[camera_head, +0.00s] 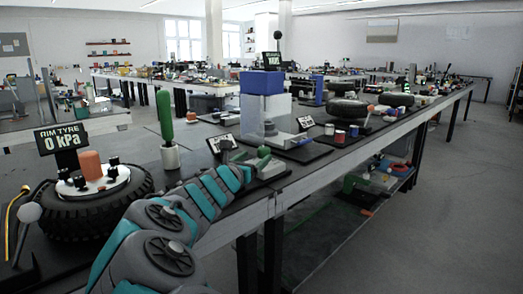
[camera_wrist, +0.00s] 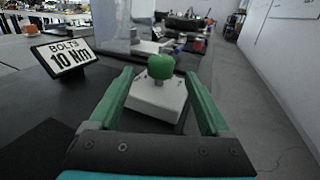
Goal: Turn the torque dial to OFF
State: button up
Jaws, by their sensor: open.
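The torque dial appears to be the green rounded knob (camera_wrist: 161,66) on a white box (camera_wrist: 156,101) in the wrist view. A tilted sign (camera_wrist: 63,57) beside it reads "BOLTS 10 Nm". My gripper (camera_wrist: 159,76) is open, with one green finger on each side of the knob in the picture. I cannot tell whether either finger touches it. In the head view the green knob (camera_head: 263,152) and the sign (camera_head: 222,143) are at mid-bench, by the end of my arm. No OFF marking is readable.
A tyre (camera_head: 90,208) with a "RIM TYRE 0 kPa" sign (camera_head: 62,138) lies at the near left. A blue and white stand (camera_head: 263,100) is beyond the dial. The aisle at right is clear.

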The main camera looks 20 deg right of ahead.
aim_at(261, 153)
jog(key=shift+x, duration=3.4)
grip_shut()
